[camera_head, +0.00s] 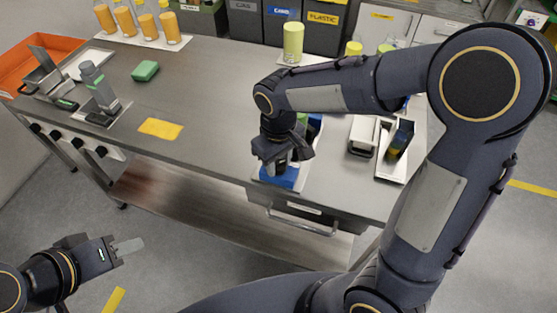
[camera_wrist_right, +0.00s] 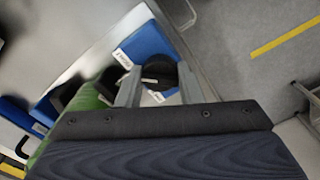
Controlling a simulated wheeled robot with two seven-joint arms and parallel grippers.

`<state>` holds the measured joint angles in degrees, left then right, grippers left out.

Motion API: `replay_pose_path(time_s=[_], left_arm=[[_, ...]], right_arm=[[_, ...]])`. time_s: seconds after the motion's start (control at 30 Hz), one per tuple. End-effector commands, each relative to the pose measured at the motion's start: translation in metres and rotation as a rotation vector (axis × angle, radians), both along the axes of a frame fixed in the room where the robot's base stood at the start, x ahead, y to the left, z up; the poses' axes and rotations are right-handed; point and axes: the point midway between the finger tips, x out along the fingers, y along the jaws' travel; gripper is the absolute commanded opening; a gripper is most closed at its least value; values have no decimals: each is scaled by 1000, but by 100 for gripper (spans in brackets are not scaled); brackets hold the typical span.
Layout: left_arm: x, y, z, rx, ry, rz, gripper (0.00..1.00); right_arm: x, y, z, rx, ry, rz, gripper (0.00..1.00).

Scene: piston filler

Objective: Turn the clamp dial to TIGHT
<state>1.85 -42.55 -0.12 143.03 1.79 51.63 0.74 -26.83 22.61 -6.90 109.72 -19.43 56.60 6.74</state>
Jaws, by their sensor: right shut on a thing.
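The clamp dial (camera_wrist_right: 160,72) is a round black knob on a blue block (camera_wrist_right: 147,42). In the wrist view, the two fingers of my right gripper (camera_wrist_right: 157,82) stand on either side of the dial and are shut on it. Small white labels lie beside the dial; their words are too small to read. In the head view, the blue block (camera_head: 280,179) sits at the table's front edge under my right gripper (camera_head: 281,163), which hides most of the dial.
Left on the table (camera_head: 215,85) are a grey-green device (camera_head: 98,90), a green sponge (camera_head: 145,71) and a yellow cloth (camera_head: 160,128). Filled orange bottles (camera_head: 168,24) stand at the back. A white tray (camera_head: 391,168) is right of the block. The table's middle is clear.

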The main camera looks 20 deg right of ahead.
Motion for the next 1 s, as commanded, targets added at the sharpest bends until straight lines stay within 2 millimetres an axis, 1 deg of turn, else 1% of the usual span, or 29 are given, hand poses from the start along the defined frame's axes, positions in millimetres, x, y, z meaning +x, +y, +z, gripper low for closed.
replay_pose_path(time_s=[0.4, 0.43, 0.6, 0.87, 1.0], left_arm=[[0, 0, 0, 0, 0, 0, 36], [0, 0, 0, 0, 0, 0, 36], [0, 0, 0, 0, 0, 0, 36], [0, 0, 0, 0, 0, 0, 36], [0, 0, 1, 0, 0, 0, 36]], right_arm=[[1, 0, 2, 2, -5, -12, 11], [1, 0, 2, 2, -5, -12, 35], [1, 0, 1, 1, -3, -10, 55], [0, 0, 1, 1, -2, -9, 55], [1, 0, 9, 2, -4, -9, 55]])
